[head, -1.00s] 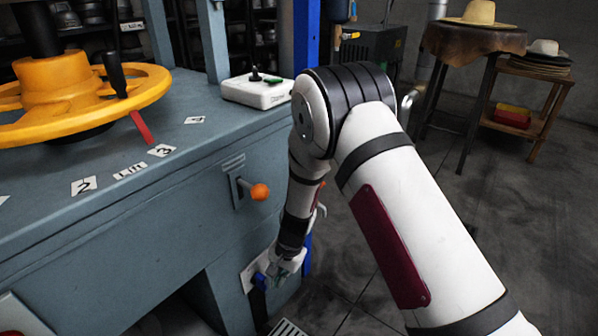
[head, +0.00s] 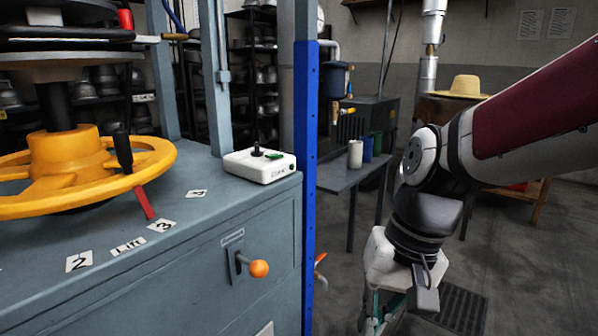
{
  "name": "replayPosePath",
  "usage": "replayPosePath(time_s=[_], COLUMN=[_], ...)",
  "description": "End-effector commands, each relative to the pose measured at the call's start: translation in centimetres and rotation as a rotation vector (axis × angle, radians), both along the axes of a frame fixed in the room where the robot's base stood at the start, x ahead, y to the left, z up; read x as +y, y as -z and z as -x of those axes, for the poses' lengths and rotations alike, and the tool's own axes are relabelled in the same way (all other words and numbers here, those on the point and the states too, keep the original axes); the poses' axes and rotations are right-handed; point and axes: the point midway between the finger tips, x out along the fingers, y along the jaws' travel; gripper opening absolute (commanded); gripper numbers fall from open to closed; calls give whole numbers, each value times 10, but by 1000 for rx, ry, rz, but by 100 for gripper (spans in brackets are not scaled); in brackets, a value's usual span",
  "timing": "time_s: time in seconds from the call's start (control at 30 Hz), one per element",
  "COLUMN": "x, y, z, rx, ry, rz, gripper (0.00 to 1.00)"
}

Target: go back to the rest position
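My gripper (head: 376,326) hangs at the lower middle of the head view, pointing down, to the right of the blue post. Its fingers are mostly cut off by the bottom edge, so I cannot tell whether they are open or shut. My arm comes in from the right edge. The grey-blue press (head: 90,285) fills the left side, with a yellow handwheel (head: 70,168) on top. An orange-knobbed lever (head: 258,268) sticks out of its front. My gripper is apart from the press, with a gap between them.
A white control box (head: 259,166) sits on the press corner. A blue post (head: 309,150) stands beside it. A small grey table (head: 338,177) with cans stands behind my gripper. A straw hat (head: 461,87) is at the back right. A floor grate (head: 460,306) lies at the lower right.

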Motion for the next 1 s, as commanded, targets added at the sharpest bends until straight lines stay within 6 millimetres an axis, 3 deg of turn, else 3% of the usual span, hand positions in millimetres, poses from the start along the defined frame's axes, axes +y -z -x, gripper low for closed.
replayPosePath(time_s=[0.1, 0.3, 0.6, 0.73, 1.0], x=[-23, -55, -84, -93, -92], y=[-18, -30, -28, -27, -71], z=[40, 102, 164, 184, 170], rx=[-20, -35, -40, -39, -74], ry=[-25, -54, -63, -61, -63], rz=[38, 113, 200, 231, 228], gripper=[0, 0, 0, 0, 0])
